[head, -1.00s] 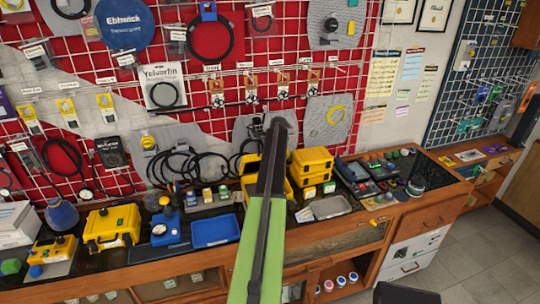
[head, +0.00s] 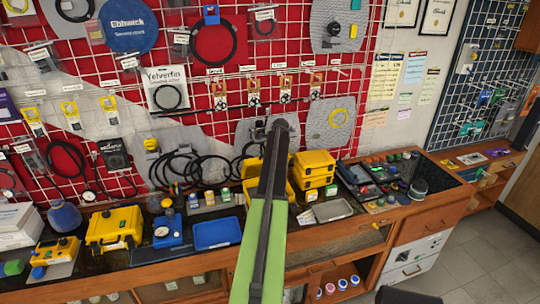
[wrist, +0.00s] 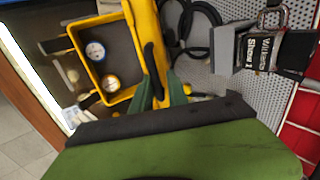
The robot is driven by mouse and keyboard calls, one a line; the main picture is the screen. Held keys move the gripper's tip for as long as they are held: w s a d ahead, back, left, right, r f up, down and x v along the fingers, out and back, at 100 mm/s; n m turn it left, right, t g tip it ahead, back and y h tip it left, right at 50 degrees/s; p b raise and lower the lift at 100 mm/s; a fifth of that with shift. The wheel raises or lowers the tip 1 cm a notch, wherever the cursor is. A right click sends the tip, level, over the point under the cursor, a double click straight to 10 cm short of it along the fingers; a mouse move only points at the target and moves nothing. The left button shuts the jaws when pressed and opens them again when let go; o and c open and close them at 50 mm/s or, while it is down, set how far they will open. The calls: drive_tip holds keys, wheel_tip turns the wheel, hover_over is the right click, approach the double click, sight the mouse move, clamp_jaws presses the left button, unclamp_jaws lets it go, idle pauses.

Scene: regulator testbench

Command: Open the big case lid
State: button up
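The big yellow case (wrist: 101,96) shows in the wrist view with its inside exposed and two round gauges in it. Its yellow lid (wrist: 146,28) stands raised along the right side, with a black handle on it. My gripper's two green fingers (wrist: 160,92) are apart, one on each side of the lid's near end. I cannot tell whether they touch it. In the head view my arm hides much of the case (head: 252,169), and yellow parts show on both sides of the arm. My gripper's fingers cannot be made out there.
Smaller yellow cases (head: 316,163) are stacked just right of the big case. A grey tray (head: 332,210) and a blue tray (head: 217,233) lie on the bench.

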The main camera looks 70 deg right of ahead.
drive_tip(key=p+v, duration=0.9)
drive_tip(key=v, duration=0.2)
drive_tip(key=shift+r, duration=0.25)
drive_tip(key=shift+a, duration=0.1)
